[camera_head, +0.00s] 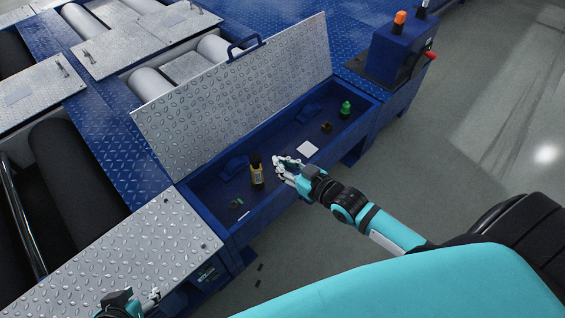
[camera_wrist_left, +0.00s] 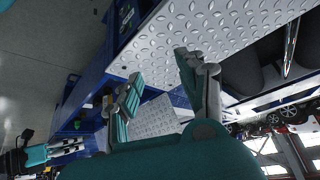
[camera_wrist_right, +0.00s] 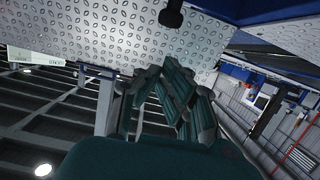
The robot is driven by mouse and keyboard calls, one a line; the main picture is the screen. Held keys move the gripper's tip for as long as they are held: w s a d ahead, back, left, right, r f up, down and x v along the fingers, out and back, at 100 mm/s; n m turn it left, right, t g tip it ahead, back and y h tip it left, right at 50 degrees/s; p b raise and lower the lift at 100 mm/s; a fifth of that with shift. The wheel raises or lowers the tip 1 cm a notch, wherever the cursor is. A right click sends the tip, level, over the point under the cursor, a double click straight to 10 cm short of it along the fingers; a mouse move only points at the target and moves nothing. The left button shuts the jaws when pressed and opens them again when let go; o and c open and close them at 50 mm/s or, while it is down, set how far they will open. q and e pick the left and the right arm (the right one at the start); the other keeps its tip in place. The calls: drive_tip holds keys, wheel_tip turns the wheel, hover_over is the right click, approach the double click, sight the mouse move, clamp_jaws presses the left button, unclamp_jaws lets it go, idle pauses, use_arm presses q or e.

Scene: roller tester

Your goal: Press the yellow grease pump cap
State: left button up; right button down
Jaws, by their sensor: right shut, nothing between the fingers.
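The yellow grease pump (camera_head: 257,176), a small yellow container with a dark top, stands in the left half of the open blue compartment (camera_head: 228,217). My right gripper (camera_head: 278,164) is just to the right of its top, over the compartment, with a small visible gap in the head view. The right fingers also show in the right wrist view (camera_wrist_right: 180,98), close together and empty; the pump is not in that view. My left gripper (camera_head: 152,298) is low at the left, near the front of the metal plate. Its fingers are spread and empty in the left wrist view (camera_wrist_left: 158,88).
The compartment also holds a green bottle (camera_head: 346,108), a small brown block (camera_head: 326,127), a white card (camera_head: 307,148) and small parts (camera_head: 237,203). The raised tread-plate lid (camera_head: 240,92) stands behind. A blue control box (camera_head: 397,50) is at the right end.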

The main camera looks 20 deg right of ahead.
idle(0.4)
use_arm(q)
drive_tip(key=w+d+r+t+h+b, duration=0.2)
drive_tip(key=w+d+r+t+b, duration=0.1)
drive_tip(key=w+r+t, duration=0.6)
wheel_tip(320, 180, up, 2)
drive_tip(key=shift+w+d+r+t+h+b, duration=0.3)
drive_tip(key=shift+w+d+h, duration=0.1)
drive_tip(key=shift+w+d, duration=0.55)
use_arm(e)
drive_tip(key=r, duration=0.2)
drive_tip(key=shift+w+d+r, duration=0.15)
drive_tip(key=shift+w+r, duration=0.1)
drive_tip(key=shift+r, duration=0.1)
use_arm(q)
drive_tip(key=shift+w+a, duration=0.1)
drive_tip(key=shift+a, duration=0.05)
